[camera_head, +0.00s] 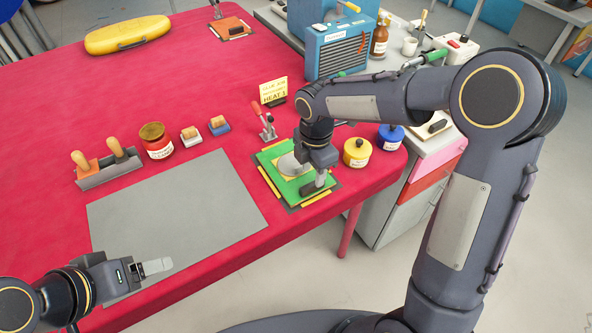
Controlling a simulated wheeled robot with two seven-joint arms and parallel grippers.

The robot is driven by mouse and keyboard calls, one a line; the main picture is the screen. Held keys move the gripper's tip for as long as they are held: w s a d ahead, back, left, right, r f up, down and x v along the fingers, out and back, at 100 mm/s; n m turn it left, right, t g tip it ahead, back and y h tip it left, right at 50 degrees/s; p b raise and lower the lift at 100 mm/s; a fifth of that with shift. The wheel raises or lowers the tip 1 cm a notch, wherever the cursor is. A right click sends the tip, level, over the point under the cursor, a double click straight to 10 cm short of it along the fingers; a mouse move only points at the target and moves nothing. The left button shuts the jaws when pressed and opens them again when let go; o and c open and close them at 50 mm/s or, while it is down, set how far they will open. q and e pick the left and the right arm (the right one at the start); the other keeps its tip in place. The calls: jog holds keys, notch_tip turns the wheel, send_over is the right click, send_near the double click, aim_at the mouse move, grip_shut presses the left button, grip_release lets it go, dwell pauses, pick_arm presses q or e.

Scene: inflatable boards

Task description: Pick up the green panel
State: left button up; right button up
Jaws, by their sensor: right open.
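The green panel (270,160) lies flat near the right end of the red table, on a dark mat with yellow strips along its edges. A pale rounded patch (289,164) shows on the panel. My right gripper (316,186) points down over the panel's right part and hides some of it. Its jaws are open; whether they touch the panel I cannot tell. My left gripper (158,266) is low at the left, over the front edge of the grey sheet, away from the panel; its jaw gap does not show.
A red-handled clamp (266,122) and a yellow sign (273,92) stand behind the panel. A yellow pot (357,153) and a blue pot (390,137) stand to its right. The grey sheet (180,215) lies bare at left.

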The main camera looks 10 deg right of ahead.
aim_at(312, 184)
notch_tip(312, 184, down, 4)
jog(key=shift+s+r, duration=0.15)
grip_shut()
